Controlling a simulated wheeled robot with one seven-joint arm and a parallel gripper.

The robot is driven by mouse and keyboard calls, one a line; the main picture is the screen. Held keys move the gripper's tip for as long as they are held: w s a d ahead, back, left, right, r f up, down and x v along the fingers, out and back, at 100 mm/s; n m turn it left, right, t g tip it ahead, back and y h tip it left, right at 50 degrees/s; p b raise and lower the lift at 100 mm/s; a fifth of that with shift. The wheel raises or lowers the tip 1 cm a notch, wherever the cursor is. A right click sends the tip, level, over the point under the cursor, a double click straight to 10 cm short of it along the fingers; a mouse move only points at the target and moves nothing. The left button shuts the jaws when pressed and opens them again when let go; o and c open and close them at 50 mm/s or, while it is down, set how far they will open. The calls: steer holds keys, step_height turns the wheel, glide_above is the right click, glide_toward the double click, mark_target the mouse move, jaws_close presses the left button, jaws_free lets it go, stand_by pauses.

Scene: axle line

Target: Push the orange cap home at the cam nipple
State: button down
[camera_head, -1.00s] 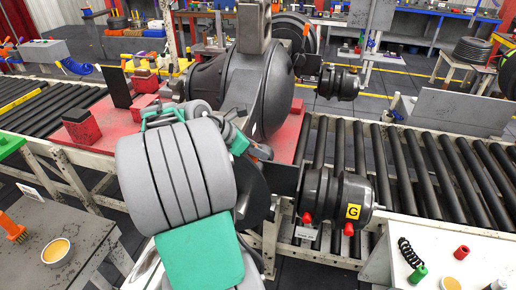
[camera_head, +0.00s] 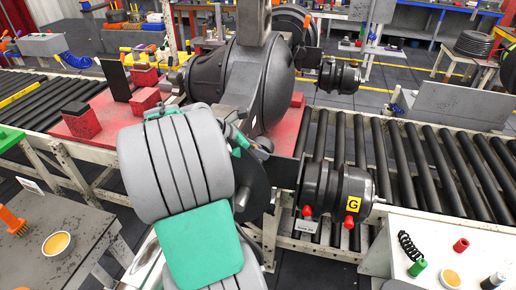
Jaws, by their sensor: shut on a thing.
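My grey arm with its teal panels fills the lower middle of the head view and hides my gripper. I cannot make out the orange cap or the cam nipple; both may be behind the arm. The dark axle housing (camera_head: 262,80) stands on the line behind the arm. A black brake chamber (camera_head: 326,187) with a yellow G tag (camera_head: 353,204) and two red plugs (camera_head: 307,210) sits to the right of the arm.
A grey table (camera_head: 85,215) at left bears an orange brush (camera_head: 12,219) and a cup (camera_head: 58,243).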

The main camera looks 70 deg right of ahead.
steer(key=shift+f, duration=0.2)
steer(key=c, duration=1)
jaws_free()
steer(key=shift+c, duration=0.2)
steer(key=v, duration=0.7)
steer(key=shift+w+a+r, duration=0.15)
steer(key=shift+a+r, duration=0.05)
steer(key=shift+r, duration=0.1)
